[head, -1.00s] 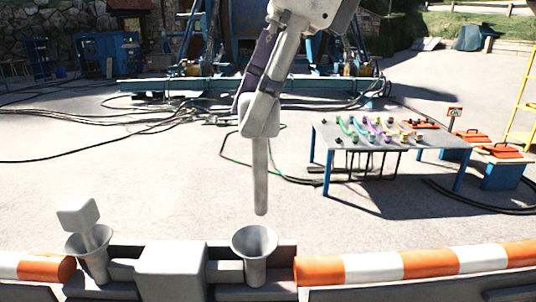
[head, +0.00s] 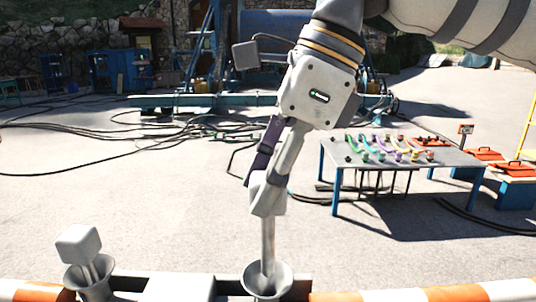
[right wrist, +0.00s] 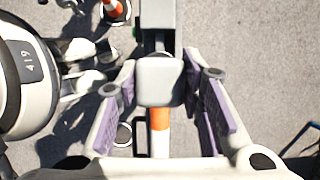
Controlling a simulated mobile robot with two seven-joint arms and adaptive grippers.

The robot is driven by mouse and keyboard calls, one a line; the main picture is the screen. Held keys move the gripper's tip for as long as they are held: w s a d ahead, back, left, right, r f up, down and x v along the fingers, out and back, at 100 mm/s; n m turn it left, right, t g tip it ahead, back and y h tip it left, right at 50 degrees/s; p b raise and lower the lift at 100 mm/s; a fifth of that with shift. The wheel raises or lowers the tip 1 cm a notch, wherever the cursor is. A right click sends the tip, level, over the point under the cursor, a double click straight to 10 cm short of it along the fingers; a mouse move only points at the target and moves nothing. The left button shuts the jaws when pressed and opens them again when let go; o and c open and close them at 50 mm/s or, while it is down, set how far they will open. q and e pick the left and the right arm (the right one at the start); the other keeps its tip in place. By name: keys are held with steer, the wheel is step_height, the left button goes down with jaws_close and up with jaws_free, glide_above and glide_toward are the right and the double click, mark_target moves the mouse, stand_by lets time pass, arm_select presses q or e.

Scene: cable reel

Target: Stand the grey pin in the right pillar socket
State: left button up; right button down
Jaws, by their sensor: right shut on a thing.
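My right gripper (head: 270,182) points down and is shut on the square head of the grey pin (head: 268,238). The pin hangs nearly upright, its shaft reaching down into the flared mouth of the right pillar socket (head: 284,279). Its tip is hidden inside the funnel, so I cannot tell how deep it sits. In the right wrist view the pin's grey head (right wrist: 160,82) is between the purple-padded fingers of the gripper (right wrist: 160,88). My left gripper is not in view.
Another pin with a block head (head: 78,244) leans in the left socket (head: 97,287). A grey block (head: 180,288) stands between the sockets. An orange-and-white barrier (head: 400,296) runs right. A table (head: 400,157) with coloured pieces stands farther back.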

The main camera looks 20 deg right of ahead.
steer(key=shift+f, duration=2.65)
steer(key=c, duration=1)
jaws_free()
steer(key=v, duration=1.2)
